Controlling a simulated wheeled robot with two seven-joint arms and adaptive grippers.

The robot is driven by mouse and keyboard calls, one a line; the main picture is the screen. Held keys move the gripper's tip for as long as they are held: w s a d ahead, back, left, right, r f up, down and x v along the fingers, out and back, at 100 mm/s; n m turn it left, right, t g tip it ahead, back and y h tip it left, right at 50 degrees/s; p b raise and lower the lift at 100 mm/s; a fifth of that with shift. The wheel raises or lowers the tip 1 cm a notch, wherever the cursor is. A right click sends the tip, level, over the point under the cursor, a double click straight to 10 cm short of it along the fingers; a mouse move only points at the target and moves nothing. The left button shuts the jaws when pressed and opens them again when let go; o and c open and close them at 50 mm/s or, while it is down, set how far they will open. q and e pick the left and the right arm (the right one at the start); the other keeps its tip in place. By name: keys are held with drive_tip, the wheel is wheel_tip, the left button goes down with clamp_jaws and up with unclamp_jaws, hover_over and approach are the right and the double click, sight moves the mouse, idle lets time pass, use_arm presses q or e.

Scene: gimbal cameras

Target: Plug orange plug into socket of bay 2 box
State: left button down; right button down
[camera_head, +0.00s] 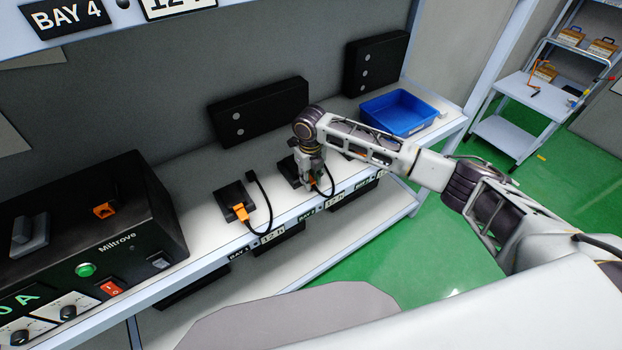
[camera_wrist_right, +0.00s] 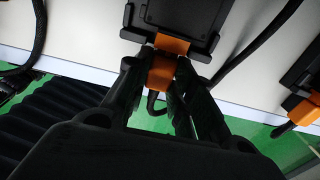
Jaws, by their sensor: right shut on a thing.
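The bay 2 box (camera_head: 289,173) is a small black box on the white bench, partly covered by my right gripper (camera_head: 313,178). In the right wrist view the box (camera_wrist_right: 172,12) is at the top, with an orange socket (camera_wrist_right: 172,44) on its near side. My right gripper (camera_wrist_right: 158,85) is shut on an orange plug (camera_wrist_right: 162,74). The plug is right in front of the socket, nearly in line with it and slightly left. A thin dark line shows between them; I cannot tell whether they touch. A black cable loops from the plug. My left gripper is not in view.
The bay 1 box (camera_head: 230,197) has an orange plug (camera_head: 241,212) at it and a looping cable (camera_head: 264,190). Another box (camera_wrist_right: 304,68) with orange stands right of bay 2. A blue bin (camera_head: 400,112) and a Miltrove unit (camera_head: 120,215) flank the bench.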

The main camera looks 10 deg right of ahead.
sight(311, 179)
drive_tip(key=c, duration=1.1)
unclamp_jaws()
drive_tip(key=shift+w+r, duration=0.1)
drive_tip(key=shift+w, duration=0.1)
drive_tip(key=shift+c, duration=0.2)
drive_tip(key=shift+a, duration=0.1)
drive_tip(key=shift+w+a+r, duration=0.1)
drive_tip(key=shift+w+r, duration=0.05)
drive_tip(key=shift+r, duration=0.85)
wheel_tip(311, 179, up, 10)
drive_tip(key=shift+s+d+f, duration=0.2)
drive_tip(key=shift+s+d, duration=0.05)
drive_tip(key=shift+d, duration=0.1)
drive_tip(key=shift+c, duration=0.3)
